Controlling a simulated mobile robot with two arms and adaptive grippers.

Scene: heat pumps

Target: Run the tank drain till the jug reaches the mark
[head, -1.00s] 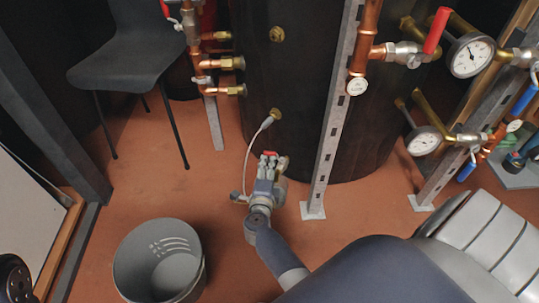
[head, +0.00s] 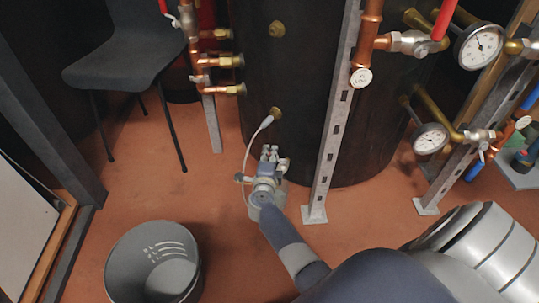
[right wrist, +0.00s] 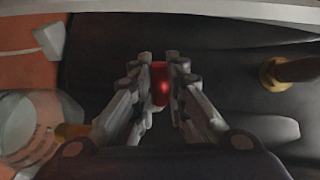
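The black tank (head: 290,90) stands at the back. A pale hose (head: 250,150) runs down from a brass fitting (head: 276,113) low on its front. My right gripper (head: 269,153) is low in front of the tank, beside the hose. In the right wrist view a red valve handle (right wrist: 160,83) sits between the fingertips, which are close together against its sides. A clear jug with marks (right wrist: 28,125) shows at the left there; its liquid level cannot be read. My arm hides most of this spot in the head view. My left gripper is out of view.
A grey bucket (head: 153,263) stands on the floor at the lower left, and a dark chair (head: 128,50) behind it. A slotted metal post (head: 333,130) rises close to the right of my gripper. Copper pipes and gauges (head: 430,138) are farther right.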

